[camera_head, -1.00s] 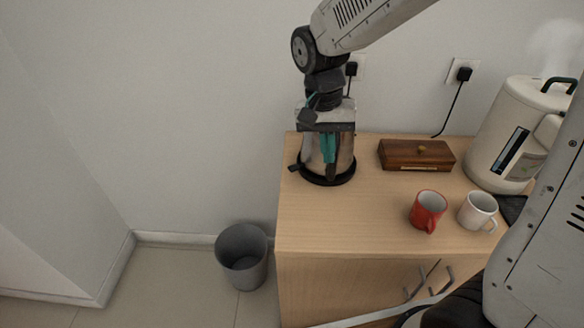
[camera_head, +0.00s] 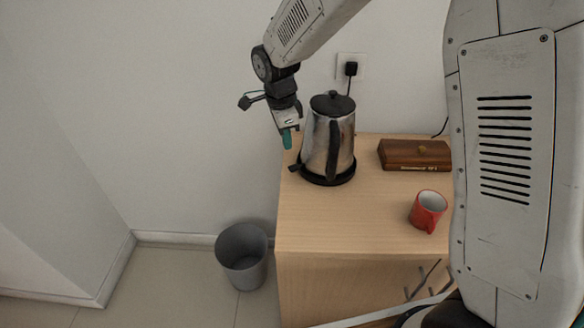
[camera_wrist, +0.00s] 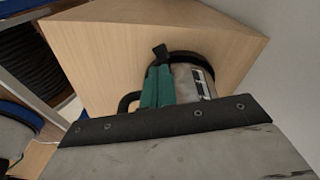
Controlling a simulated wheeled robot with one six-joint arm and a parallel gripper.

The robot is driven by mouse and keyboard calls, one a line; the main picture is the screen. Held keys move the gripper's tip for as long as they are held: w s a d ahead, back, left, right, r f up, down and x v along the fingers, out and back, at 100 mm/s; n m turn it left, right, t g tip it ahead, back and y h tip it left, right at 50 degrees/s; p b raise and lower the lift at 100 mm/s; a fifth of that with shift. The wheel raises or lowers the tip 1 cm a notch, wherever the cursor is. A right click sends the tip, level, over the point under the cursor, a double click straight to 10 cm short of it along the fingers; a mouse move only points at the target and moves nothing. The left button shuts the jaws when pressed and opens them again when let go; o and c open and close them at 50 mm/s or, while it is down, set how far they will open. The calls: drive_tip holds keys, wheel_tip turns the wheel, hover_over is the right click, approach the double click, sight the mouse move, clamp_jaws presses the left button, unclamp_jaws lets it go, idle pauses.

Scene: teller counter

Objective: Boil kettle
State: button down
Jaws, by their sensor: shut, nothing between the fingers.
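The steel kettle (camera_head: 318,143) with a black lid and black handle stands upright on its round black base (camera_head: 338,181) at the counter's back left corner. A small black lever (camera_head: 294,167) sticks out from the left of the base. My gripper (camera_head: 287,140), with teal fingertips, is shut and empty just left of the kettle, above the lever. In the wrist view the shut fingertips (camera_wrist: 157,88) point toward the lever (camera_wrist: 160,52), with the kettle's silver body (camera_wrist: 183,82) close beside them. I cannot tell whether they touch the lever.
A wooden box (camera_head: 414,156) and a red mug (camera_head: 428,211) stand on the wooden counter (camera_head: 365,225). A plug (camera_head: 350,69) sits in the wall socket behind the kettle. A grey bin (camera_head: 242,258) stands on the floor at left. My arm covers the counter's right side.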

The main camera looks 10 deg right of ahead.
drive_tip(key=shift+f, duration=0.1)
drive_tip(key=shift+d+f, duration=0.2)
drive_tip(key=shift+f, duration=1.5)
drive_tip(key=shift+d+f, duration=0.15)
drive_tip(key=shift+f, duration=1.55)
drive_tip(key=shift+f, duration=0.8)
drive_tip(key=a, duration=0.1)
drive_tip(key=a+r, duration=0.1)
drive_tip(key=a, duration=0.1)
drive_tip(key=shift+s, duration=0.1)
wheel_tip(320, 180, up, 8)
hover_over(290, 168)
drive_tip(key=a, duration=0.4)
drive_tip(key=shift+s, duration=0.25)
